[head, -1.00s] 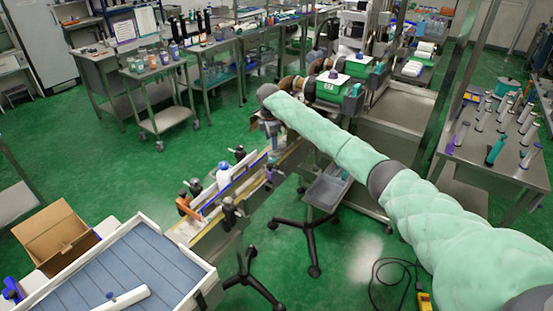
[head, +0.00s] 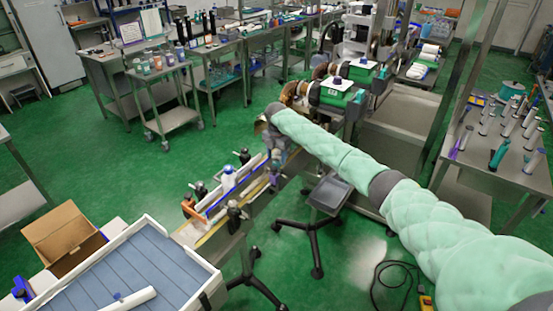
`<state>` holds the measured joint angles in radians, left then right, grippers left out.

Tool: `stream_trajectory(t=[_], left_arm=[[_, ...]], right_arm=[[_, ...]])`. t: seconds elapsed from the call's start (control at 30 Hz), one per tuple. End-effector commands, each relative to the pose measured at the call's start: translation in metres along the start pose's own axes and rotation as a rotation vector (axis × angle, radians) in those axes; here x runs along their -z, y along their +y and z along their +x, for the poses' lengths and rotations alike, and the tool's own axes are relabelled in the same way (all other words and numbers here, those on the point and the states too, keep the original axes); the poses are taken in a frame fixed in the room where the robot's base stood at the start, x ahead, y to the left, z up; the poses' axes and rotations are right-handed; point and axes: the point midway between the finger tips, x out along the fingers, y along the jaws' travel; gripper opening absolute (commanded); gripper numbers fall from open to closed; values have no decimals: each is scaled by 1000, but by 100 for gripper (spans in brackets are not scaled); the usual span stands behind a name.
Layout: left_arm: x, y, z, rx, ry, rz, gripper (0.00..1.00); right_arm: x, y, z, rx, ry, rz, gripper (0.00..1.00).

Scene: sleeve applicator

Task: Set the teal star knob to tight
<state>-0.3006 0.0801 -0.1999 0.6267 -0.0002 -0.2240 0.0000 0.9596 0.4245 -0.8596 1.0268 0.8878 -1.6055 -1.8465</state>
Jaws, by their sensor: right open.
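My right gripper (head: 277,155) hangs below the end of my right arm, over the far end of the narrow conveyor. It is small and dark in the head view, and it is open. Its fingertips are close to the clamps and guide rails there, but I cannot tell whether they touch anything. I cannot make out a teal star knob for certain; it may be hidden behind my arm or gripper. Several black knobs, one of them the front black knob (head: 234,211), and an orange knob (head: 190,207) sit along the conveyor (head: 218,225). My left gripper is not in view.
A blue-grey slatted tray (head: 140,262) and an open cardboard box (head: 62,235) are at the front left. Green-bodied machine units (head: 335,92) stand behind my arm.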

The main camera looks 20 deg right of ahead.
Motion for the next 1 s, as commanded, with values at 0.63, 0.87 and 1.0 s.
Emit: stream_trajectory(t=[0.63,0.87,1.0], left_arm=[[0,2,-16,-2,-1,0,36],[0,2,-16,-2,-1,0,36],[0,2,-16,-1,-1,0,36]], right_arm=[[0,0,32,-1,-1,0,53],[0,0,32,-1,-1,1,10],[0,0,32,-1,-1,4,10]])
